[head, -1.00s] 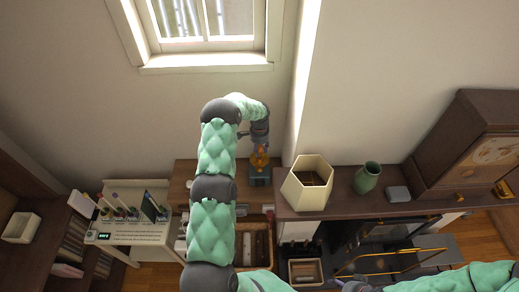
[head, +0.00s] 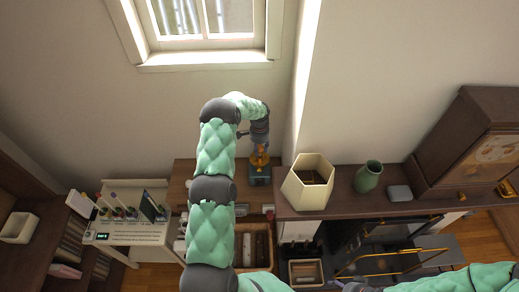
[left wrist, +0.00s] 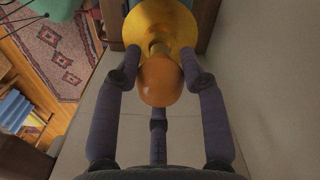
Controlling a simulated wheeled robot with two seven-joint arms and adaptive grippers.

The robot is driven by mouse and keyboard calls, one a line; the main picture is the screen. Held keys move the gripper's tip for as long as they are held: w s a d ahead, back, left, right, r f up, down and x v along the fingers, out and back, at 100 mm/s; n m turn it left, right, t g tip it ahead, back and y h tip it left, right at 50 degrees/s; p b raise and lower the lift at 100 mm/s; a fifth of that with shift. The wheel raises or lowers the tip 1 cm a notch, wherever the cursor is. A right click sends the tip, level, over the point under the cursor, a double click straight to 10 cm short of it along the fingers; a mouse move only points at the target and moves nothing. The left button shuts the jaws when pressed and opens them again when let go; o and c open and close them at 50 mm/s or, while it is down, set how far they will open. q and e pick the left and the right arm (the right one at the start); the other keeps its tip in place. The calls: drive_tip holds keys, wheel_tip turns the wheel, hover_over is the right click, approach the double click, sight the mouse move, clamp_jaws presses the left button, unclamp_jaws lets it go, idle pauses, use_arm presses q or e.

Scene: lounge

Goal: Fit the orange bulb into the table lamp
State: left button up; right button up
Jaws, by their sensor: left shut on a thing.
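The table lamp has a yellow metal body (head: 260,161) on a dark green base (head: 260,179) and stands on the wooden top below the window. My left gripper (head: 260,146) is directly above it, pointing down. In the left wrist view, its dark fingers are shut on the round orange bulb (left wrist: 160,82). I cannot tell how deep the neck sits. My right gripper (head: 352,287) is at the bottom edge, mostly cut off.
A cream hexagonal shade (head: 308,183) stands close to the right of the lamp. A wall corner rises behind the lamp.

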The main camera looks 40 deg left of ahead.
use_arm(q)
drive_tip(key=shift+f+b, duration=1.1)
drive_tip(key=shift+f, duration=0.2)
idle(0.6)
drive_tip(key=o, duration=1.4)
drive_tip(key=shift+c, duration=0.2)
drive_tip(key=shift+r, duration=0.1)
drive_tip(key=shift+r+p, duration=0.75)
drive_tip(key=shift+r, duration=2.2)
drive_tip(key=shift+f, duration=0.1)
